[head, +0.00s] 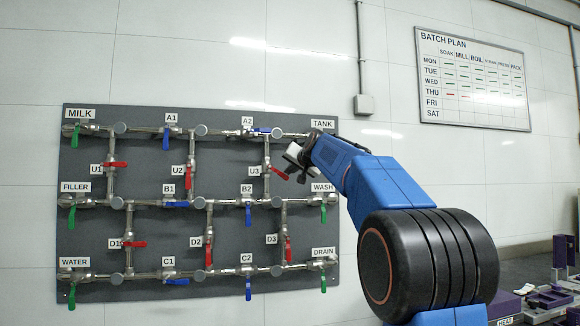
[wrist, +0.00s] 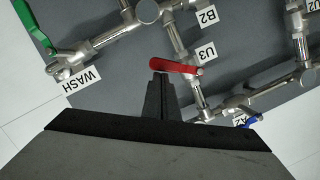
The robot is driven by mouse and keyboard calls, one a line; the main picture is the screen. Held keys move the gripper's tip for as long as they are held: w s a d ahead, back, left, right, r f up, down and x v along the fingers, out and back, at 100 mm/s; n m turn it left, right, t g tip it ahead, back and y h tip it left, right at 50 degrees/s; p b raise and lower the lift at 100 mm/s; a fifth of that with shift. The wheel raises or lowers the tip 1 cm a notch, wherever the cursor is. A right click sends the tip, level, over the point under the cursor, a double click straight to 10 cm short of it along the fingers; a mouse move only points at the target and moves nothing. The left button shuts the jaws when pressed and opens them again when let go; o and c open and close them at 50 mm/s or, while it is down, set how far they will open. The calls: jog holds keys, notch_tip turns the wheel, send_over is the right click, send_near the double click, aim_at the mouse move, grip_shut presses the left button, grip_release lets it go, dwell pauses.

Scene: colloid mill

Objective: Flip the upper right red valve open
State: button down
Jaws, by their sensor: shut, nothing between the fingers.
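The upper right red valve handle (head: 281,173), labelled U3, sits on the upright pipe between the A2 and B2 lines. Its lever slants down to the right, oblique to the pipe, neither in line with it nor fully square across. In the wrist view the red lever (wrist: 178,66) lies just beyond the fingertips. My gripper (wrist: 160,80) is shut and empty, its tips close to the lever's free end; I cannot tell whether they touch. In the head view my gripper (head: 298,158) is right of the valve, partly hiding the pipework near the TANK label.
The grey valve panel (head: 150,235) carries several other valves. The blue A2 lever (head: 262,131) is just above, the green WASH lever (head: 323,213) below right, and red U2 (head: 188,177) and D3 (head: 287,249) are nearby. Pipes run close around U3.

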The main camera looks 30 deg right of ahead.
jog(key=f+m, duration=0.1)
jog(key=m, duration=0.1)
jog(key=a+f+m+t+y, duration=0.1)
jog(key=shift+w+f+m, duration=0.15)
jog(key=shift+f+m, duration=0.25)
jog(key=shift+w+a+f+m+t+y, duration=0.15)
jog(key=shift+w+a+f+m+t, duration=0.05)
jog(key=shift+a+f+m, duration=0.55)
jog(key=shift+w+a+f+m+t+y, duration=0.2)
jog(key=shift+a+f+m, duration=0.4)
jog(key=shift+m, duration=0.25)
jog(key=shift+a, duration=0.15)
